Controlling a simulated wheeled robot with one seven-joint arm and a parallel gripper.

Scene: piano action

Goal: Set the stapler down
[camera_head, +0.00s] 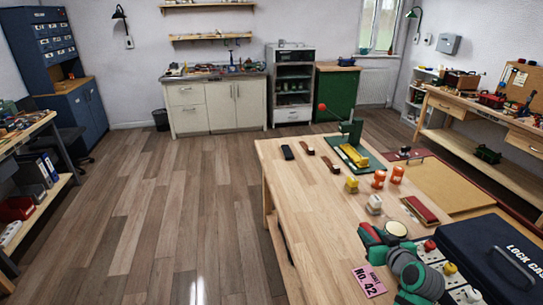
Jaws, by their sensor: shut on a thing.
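I cannot make out the stapler for certain in this head view. My arm (408,262), with green, red and grey parts, reaches in from the lower right over the near part of the wooden workbench (305,215). Its end, with my gripper, cannot be made out, so whatever is in the jaws is hidden too. A long dark red piece (421,208) lies on the bench beyond the arm; I cannot tell what it is.
A green press (351,130) with a red knob stands at the bench's far end. Small orange pieces (379,179), a yellow one and dark ones lie nearby. A dark lock case (495,262) and a pink No. 42 card (369,281) flank my arm. The bench's left front is clear.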

